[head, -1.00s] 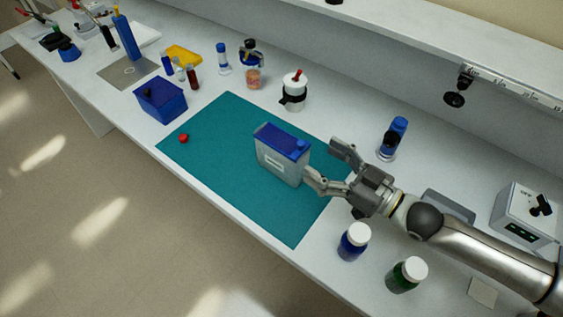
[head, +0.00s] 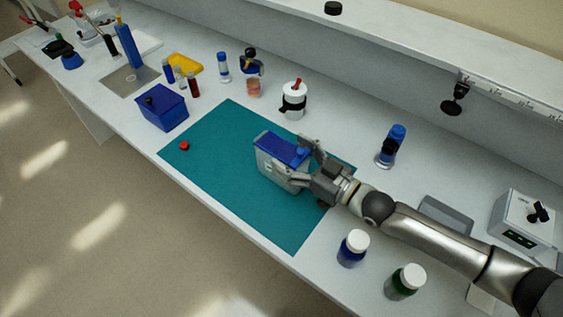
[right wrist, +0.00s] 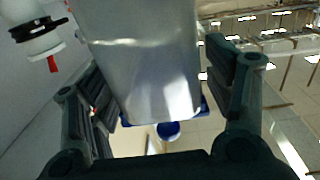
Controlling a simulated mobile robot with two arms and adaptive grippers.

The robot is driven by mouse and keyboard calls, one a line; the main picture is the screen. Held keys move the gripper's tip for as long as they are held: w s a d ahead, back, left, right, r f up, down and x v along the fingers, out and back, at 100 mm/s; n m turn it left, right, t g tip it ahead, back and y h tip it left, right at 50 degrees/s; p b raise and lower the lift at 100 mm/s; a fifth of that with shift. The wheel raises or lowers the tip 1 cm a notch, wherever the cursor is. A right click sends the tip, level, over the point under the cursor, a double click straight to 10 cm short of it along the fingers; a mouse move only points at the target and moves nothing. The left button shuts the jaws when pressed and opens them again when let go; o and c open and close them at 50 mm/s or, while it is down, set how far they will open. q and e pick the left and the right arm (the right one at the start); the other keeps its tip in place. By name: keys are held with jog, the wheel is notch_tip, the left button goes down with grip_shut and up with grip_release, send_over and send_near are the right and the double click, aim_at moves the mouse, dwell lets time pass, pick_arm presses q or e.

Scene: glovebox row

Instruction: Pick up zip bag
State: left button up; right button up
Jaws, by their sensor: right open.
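The zip bag (head: 267,163) is a grey, box-like pouch with a blue top and a round blue cap. It stands upright on the teal mat (head: 225,190). My right gripper (head: 291,162) is open around its right end, one finger along each broad side. In the right wrist view the bag (right wrist: 150,60) shows between the two spread fingers, its blue cap low in the picture. The far finger is partly hidden in the head view; I cannot tell whether either finger touches the bag. My left gripper is not in view.
A red cap (head: 185,146) lies on the mat. A blue box (head: 163,110) stands behind left and a white bottle (head: 294,101) behind the bag. A blue jar (head: 353,249) and a green jar (head: 405,282) stand near the front edge.

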jog(key=shift+x, duration=1.05)
jog(key=shift+s, duration=0.1)
jog(key=c, duration=1.3)
jog(key=shift+c, duration=0.3)
jog(key=shift+r, duration=0.1)
